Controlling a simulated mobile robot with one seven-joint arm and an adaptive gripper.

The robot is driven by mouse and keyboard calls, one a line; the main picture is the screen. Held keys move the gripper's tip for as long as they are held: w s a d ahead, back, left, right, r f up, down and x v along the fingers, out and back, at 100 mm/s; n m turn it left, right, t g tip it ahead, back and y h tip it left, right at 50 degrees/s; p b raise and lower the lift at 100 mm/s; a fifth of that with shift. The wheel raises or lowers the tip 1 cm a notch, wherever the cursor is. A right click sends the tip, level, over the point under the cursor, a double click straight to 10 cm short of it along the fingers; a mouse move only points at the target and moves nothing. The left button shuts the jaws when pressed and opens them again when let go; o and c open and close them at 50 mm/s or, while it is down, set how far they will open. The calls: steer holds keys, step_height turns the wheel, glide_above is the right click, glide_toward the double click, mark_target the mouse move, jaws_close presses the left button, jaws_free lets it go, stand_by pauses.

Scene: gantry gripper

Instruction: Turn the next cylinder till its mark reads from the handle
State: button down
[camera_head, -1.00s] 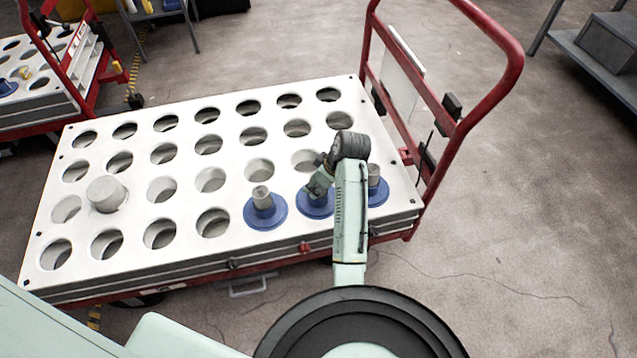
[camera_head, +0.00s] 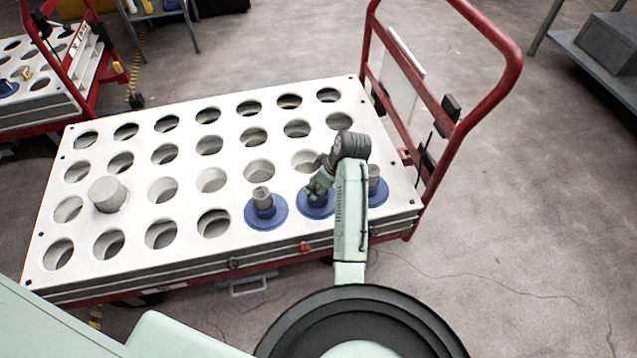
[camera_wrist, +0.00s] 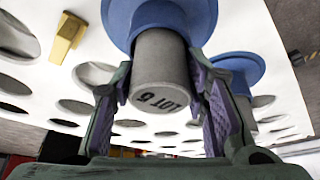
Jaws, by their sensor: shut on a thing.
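Three grey cylinders with blue flanges stand in the near row of the white holed plate, at its handle end. My gripper (camera_head: 319,188) is at the middle cylinder (camera_head: 314,209), which my arm partly hides. In the wrist view its fingers (camera_wrist: 160,92) are shut on that grey cylinder (camera_wrist: 163,62), one pad on each side. A dark mark, which seems to read LOT 6, shows upside down on its end face. The left cylinder (camera_head: 264,208) stands free. The right cylinder (camera_head: 376,186) is partly behind my arm. The red handle (camera_head: 487,93) rises at the cart's right end.
A wide plain grey cylinder (camera_head: 108,195) stands in the plate (camera_head: 225,170) at left; most other holes look empty. A second cart (camera_head: 37,105) is at the upper left, a grey shelf (camera_head: 600,75) at the upper right. A yellow block (camera_wrist: 68,36) shows in the wrist view.

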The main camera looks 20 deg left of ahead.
steer(key=shift+w+r+n+g, duration=0.1)
steer(key=shift+n+g, duration=0.3)
steer(key=shift+n, duration=0.8)
steer(key=shift+n+g, duration=0.6)
steer(key=shift+n, duration=0.9)
steer(key=n+g, duration=0.1)
steer(key=n, duration=0.2)
steer(key=shift+b, duration=0.4)
steer(key=shift+w+n+g+h+b, duration=0.1)
steer(key=shift+n+g+h+b, duration=0.35)
steer(key=shift+n, duration=1.05)
steer(key=shift+p, duration=0.3)
